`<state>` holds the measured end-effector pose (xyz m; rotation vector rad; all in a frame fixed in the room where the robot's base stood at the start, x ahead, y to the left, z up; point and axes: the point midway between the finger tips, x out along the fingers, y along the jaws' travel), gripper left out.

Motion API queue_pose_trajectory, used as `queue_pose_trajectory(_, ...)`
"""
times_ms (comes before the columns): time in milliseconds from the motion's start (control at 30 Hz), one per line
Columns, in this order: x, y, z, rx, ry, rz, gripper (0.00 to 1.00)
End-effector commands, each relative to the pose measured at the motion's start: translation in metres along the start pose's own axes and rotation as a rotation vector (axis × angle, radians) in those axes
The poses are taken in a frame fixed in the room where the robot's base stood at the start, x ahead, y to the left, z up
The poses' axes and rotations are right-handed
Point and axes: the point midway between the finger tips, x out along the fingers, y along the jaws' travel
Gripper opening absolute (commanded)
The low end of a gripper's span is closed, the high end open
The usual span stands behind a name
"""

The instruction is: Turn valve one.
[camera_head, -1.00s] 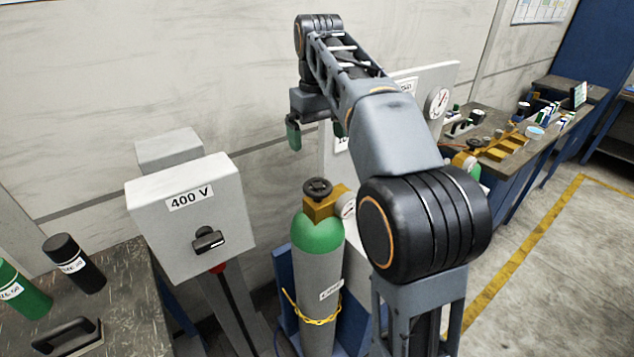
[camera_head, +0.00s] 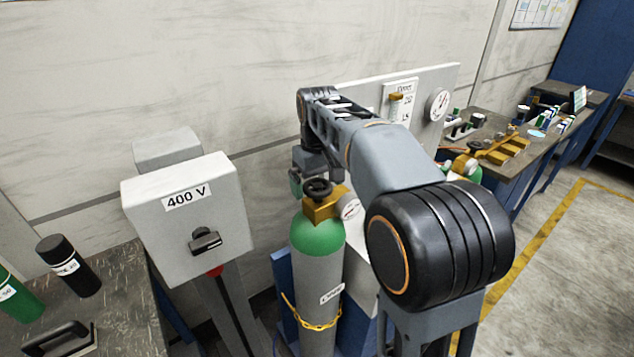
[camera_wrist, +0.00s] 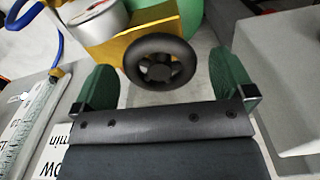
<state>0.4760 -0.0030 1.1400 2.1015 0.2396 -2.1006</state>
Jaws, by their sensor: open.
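A black handwheel valve (camera_head: 317,189) sits on the brass regulator block (camera_head: 322,208) of a grey cylinder with a green top (camera_head: 316,236). No valve number is readable. My gripper (camera_head: 303,177) hangs just behind and above the handwheel, with one green finger visible and the rest hidden. In the wrist view my gripper (camera_wrist: 164,82) is open and empty. Its green fingers stand apart on either side of the handwheel (camera_wrist: 160,62), with gaps on both sides. I cannot tell whether the wheel lies at fingertip depth.
A grey 400 V switch box (camera_head: 186,222) stands left of the cylinder. A round gauge (camera_head: 349,209) is on the regulator's right side. A panel (camera_head: 450,82) with another gauge stands behind my arm. A second cylinder valve (camera_head: 476,146) is farther right. Open floor lies at right.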

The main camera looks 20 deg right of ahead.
Motion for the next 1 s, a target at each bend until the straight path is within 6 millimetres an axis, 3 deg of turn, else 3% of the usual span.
queue_pose_trajectory(200,-0.0001,0.0,0.0001,0.0,0.0,0.0,0.98)
queue_pose_trajectory(700,-0.0003,0.0,0.0001,0.0,0.0,0.0,0.51)
queue_pose_trajectory(1000,-0.0015,-0.0001,0.0,0.051,0.0,-0.001,0.51)
